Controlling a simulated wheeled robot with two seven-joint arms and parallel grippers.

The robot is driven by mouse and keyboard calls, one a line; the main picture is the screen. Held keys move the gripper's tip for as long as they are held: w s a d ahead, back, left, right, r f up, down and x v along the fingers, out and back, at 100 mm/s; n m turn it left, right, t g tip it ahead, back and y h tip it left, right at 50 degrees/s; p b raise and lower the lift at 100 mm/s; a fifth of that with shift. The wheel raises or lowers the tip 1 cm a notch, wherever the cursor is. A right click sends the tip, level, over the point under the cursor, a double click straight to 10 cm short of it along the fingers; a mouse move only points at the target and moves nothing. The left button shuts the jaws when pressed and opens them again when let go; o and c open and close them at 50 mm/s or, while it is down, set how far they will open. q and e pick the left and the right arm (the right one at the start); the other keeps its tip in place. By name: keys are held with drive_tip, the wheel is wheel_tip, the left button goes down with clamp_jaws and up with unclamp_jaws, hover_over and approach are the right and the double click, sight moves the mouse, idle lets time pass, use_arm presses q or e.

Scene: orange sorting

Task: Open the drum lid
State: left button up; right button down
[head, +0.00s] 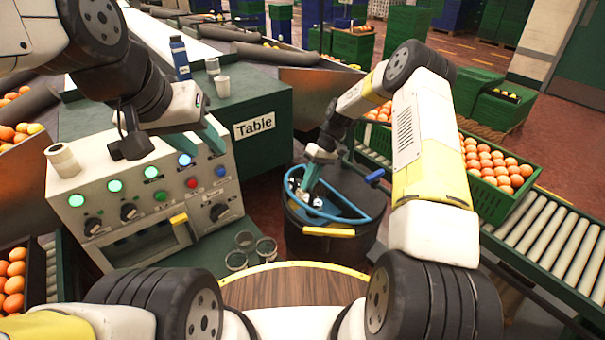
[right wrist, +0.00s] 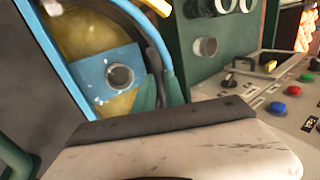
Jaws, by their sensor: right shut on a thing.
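The drum (head: 300,240) is a dark round bin to the right of the control panel, with a yellow handle (head: 328,232) on its front. Its top is a blue-rimmed lid (head: 350,219) with a blue lever beside it (head: 375,175). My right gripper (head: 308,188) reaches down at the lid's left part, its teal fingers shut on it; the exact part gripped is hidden. The right wrist view shows the blue rim (right wrist: 62,70), a blue plate with a round fitting (right wrist: 108,80) and the teal fingers (right wrist: 160,95). My left gripper (head: 212,136) hangs above the control panel, its fingers apart and empty.
A control panel (head: 150,200) with lit buttons stands left of the drum. Several glass jars (head: 265,249) stand between them. A green table block (head: 255,100) is behind. A green crate of oranges (head: 492,200) and a roller conveyor (head: 560,235) lie right.

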drive_tip(key=shift+g+y, duration=0.5)
drive_tip(key=shift+y, duration=0.4)
drive_tip(key=shift+w+d+f+v, duration=0.1)
drive_tip(key=shift+d+f+v, duration=0.05)
drive_tip(key=shift+v, duration=0.75)
drive_tip(key=shift+w+d+f+v, duration=0.1)
drive_tip(key=shift+v, duration=0.75)
drive_tip(key=shift+w+d+f+v, duration=0.1)
drive_tip(key=shift+d+f+v, duration=0.05)
drive_tip(key=shift+v, duration=0.75)
use_arm(q)
drive_tip(key=shift+s, duration=0.1)
use_arm(e)
drive_tip(key=shift+d, duration=0.1)
use_arm(q)
drive_tip(key=shift+c, duration=0.3)
use_arm(e)
drive_tip(key=shift+f, duration=0.1)
